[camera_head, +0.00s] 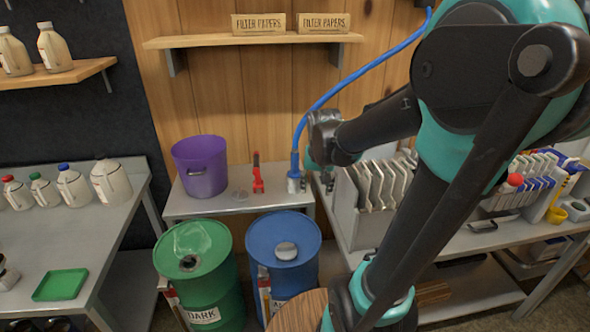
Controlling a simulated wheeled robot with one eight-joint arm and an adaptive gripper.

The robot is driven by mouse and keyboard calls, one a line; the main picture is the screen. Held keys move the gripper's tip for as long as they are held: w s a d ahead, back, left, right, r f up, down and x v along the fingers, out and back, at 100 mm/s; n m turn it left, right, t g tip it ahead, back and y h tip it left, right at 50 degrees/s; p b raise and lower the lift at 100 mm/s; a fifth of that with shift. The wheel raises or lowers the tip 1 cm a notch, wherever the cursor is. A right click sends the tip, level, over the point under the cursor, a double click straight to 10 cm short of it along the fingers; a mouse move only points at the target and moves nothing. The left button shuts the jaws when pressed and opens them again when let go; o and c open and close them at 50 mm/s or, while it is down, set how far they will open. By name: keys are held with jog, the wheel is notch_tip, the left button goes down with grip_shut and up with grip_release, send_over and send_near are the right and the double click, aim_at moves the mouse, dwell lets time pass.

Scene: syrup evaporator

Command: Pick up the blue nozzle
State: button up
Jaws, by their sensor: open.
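The blue nozzle (294,165) hangs at the lower end of a blue hose (340,86) that curves down from the upper right. A pale metal-looking piece shows at its bottom, just above or on the small grey table. My arm reaches in from the right, and its wrist end with my gripper (314,164) is just right of the nozzle. The gripper is small and partly hidden by the wrist; the jaws look open. I cannot tell whether they touch the nozzle or are around it.
A red nozzle-like tool (257,174) and a purple bucket (200,166) stand on the small grey table (225,206). Green (200,255) and blue (282,240) drums stand in front. A rack of grey plates (376,180) is close on the right. A wooden shelf (252,41) is above.

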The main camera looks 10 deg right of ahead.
aim_at(294, 152)
jog(key=w+a+r+m+g+h, duration=0.1)
jog(key=w+a+r+m, duration=0.15)
jog(key=w+r, duration=0.6)
jog(key=w+a+r+m+g, duration=0.15)
jog(key=w+r+m, duration=0.35)
jog(key=w, duration=0.7)
jog(key=shift+n+t, duration=0.25)
jog(key=shift+n, duration=0.5)
jog(key=f, duration=0.5)
jog(key=w+f, duration=0.1)
jog(key=f, duration=0.4)
jog(key=w+d+f, duration=0.1)
jog(key=f, duration=0.5)
grip_shut()
